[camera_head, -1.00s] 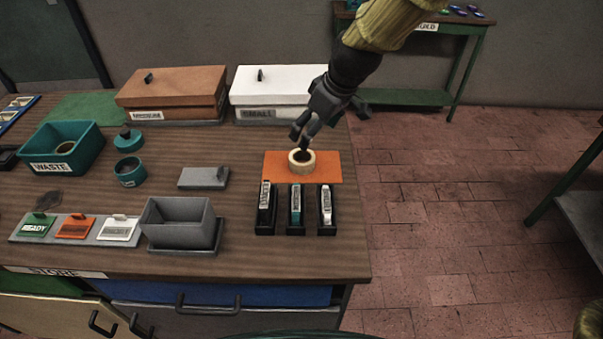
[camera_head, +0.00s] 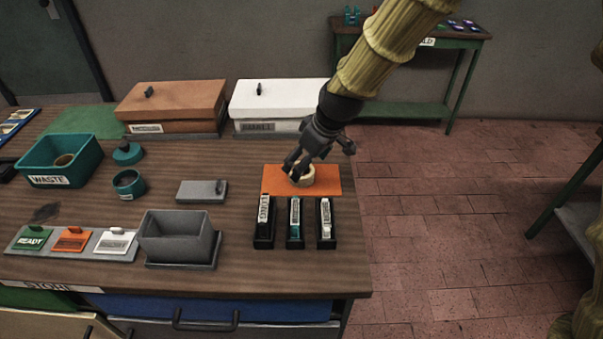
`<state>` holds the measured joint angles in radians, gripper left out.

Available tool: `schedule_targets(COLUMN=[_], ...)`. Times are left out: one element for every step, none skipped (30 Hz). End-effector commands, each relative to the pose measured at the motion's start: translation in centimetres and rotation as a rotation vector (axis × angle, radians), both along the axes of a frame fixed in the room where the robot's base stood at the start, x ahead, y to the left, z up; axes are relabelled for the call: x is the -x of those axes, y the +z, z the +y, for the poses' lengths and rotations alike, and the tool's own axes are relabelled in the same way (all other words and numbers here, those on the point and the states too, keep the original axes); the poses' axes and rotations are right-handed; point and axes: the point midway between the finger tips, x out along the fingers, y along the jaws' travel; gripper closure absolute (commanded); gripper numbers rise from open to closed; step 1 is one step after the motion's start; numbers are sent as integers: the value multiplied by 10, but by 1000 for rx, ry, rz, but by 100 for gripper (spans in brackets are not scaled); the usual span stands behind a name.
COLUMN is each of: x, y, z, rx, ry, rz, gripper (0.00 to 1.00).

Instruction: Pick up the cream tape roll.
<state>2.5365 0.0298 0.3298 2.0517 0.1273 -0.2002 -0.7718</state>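The cream tape roll (camera_head: 304,183) sits on the orange mat (camera_head: 328,178) near the right side of the table. My gripper (camera_head: 294,171) points down at the roll from above right. Its dark fingers overlap the roll's left and upper part in the head view and hide its hole. I cannot tell whether they touch the roll, go into its hole or close on it. The roll looks level and still on the mat.
A white box (camera_head: 274,104) and a brown box (camera_head: 176,107) stand behind. A grey bin (camera_head: 178,238) and a teal waste tub (camera_head: 58,160) are at left. Bare table surrounds the mat's left side.

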Motion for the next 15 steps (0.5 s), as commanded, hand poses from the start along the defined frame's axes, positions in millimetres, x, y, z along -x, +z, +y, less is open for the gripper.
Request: schedule_targets(x=[0, -1, -2, -3, -4, -4, -5, -6, -7, -8, -8, -9, -9, -10, -10], y=[-4, -7, -11, -15, -18, -22, -25, -28, -32, -34, -36, -38, -40, -41, -42], z=[1, 2, 3, 3, 4, 5, 5, 6, 8, 8, 9, 10, 10, 10, 11], rx=[1, 1, 0, 1, 1, 1, 1, 1, 1, 1, 1, 0, 0, 0, 0], ry=[0, -1, -1, 0, 0, 0, 0, 0, -1, -1, -1, 0, 0, -1, -1], rz=[4, 4, 3, 4, 4, 4, 4, 4, 2, 2, 2, 3, 3, 2, 2], gripper=[14, 14, 14, 14, 14, 14, 14, 14, 14, 14, 14, 14, 14, 14, 14])
